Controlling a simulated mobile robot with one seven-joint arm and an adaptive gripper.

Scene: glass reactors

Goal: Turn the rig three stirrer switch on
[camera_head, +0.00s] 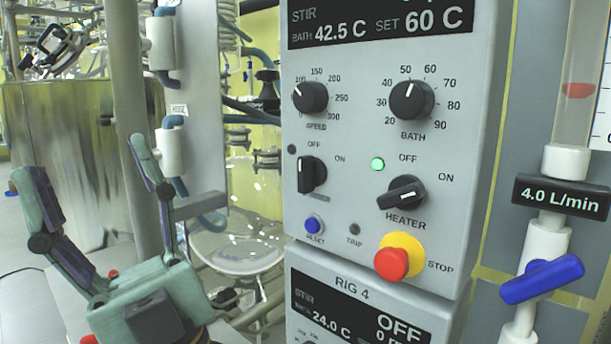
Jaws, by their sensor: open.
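The upper control panel (350,135) stands above one labelled RIG 4; its own rig number is out of view. Its black stirrer switch (306,175), under the SPEED knob (310,97), stands upright, pointing at OFF; ON is to its right. My gripper (85,163) is at the lower left, fingers spread open and empty, pointing up. It is left of the panel and apart from the switch.
Beside the switch are the HEATER switch (402,193), turned towards ON, a lit green lamp (377,164), a blue RESET button (314,223) and a red STOP button (391,263). The RIG 4 panel (360,287) is below. Glassware (240,245) stands behind my gripper.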

